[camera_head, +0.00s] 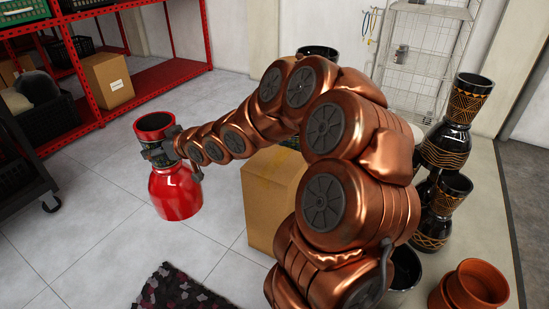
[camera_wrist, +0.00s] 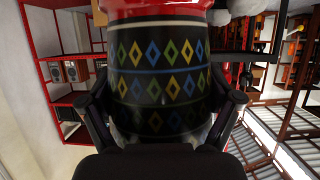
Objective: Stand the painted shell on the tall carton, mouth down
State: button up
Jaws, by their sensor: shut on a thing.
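The painted shell (camera_head: 176,193) is a goblet shape with a glossy red wide part below and a narrower dark neck above. Its red-rimmed upper end is open and faces up. My gripper (camera_head: 161,152) is shut around the dark neck and holds the shell roughly upright, left of the carton; I cannot tell its height above the floor. In the wrist view the shell's black band with coloured diamonds (camera_wrist: 160,65) fills the middle between the fingers. The tall carton (camera_head: 263,205) is plain brown and stands on the floor, partly hidden behind my arm.
Dark patterned drums (camera_head: 436,212) are stacked at the right, near terracotta pots (camera_head: 478,283). A red shelf (camera_head: 160,74) with a smaller carton (camera_head: 107,80) stands at back left. A dark cart (camera_head: 22,160) is at the left edge. A dark rug (camera_head: 180,292) lies in front; tiled floor is otherwise clear.

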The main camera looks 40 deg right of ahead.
jog(key=s+d+r+m+h+p, duration=0.1)
jog(key=s+d+r+p, duration=0.2)
jog(key=d, duration=0.5)
jog(key=s+d+m+h+p, duration=0.1)
jog(key=s+d+p, duration=0.2)
jog(key=d+p, duration=0.35)
jog(key=s+d+r+m+h+p, duration=0.2)
jog(key=s+d+p, duration=0.4)
jog(key=s+d, duration=0.65)
jog(key=w+d+f+p, duration=0.1)
jog(key=w+d+f, duration=0.4)
jog(key=w+d, duration=0.5)
jog(key=shift+w+d+t, duration=0.3)
jog(key=shift+w, duration=0.95)
jog(key=shift+f, duration=0.25)
jog(key=o, duration=1.5)
jog(key=shift+o, duration=0.2)
